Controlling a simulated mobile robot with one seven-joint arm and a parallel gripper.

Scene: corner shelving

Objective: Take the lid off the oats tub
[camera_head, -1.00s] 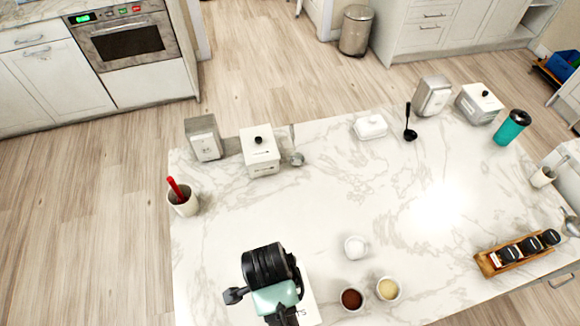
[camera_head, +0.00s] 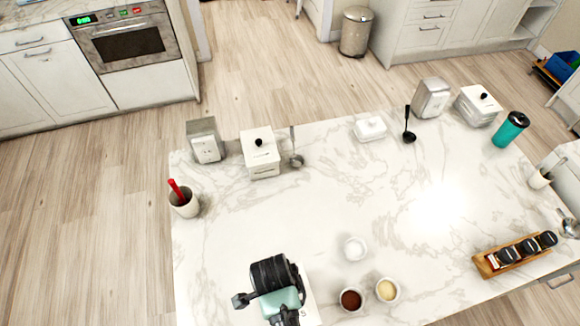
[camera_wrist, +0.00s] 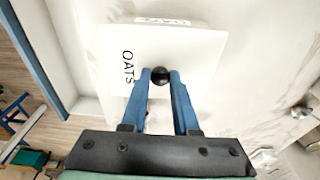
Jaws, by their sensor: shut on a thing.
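The oats tub shows from above in the wrist view, with its white square lid (camera_wrist: 190,62) marked OATS and a round black knob (camera_wrist: 160,75). My gripper (camera_wrist: 160,80) has its two blue fingers on either side of the knob, shut on it. A second OATS label (camera_wrist: 163,21) shows at the lid's far edge. I cannot tell whether the lid is seated or raised. In the head view my arm hides most of the tub; only a white strip with lettering (camera_head: 309,309) shows beside it.
Near my arm stand a white cup (camera_head: 354,249), a bowl of brown powder (camera_head: 351,300) and a bowl of pale powder (camera_head: 388,290). A crock with a red handle (camera_head: 184,204) and another white canister (camera_head: 261,160) stand farther back. The marble counter's middle (camera_head: 330,200) is clear.

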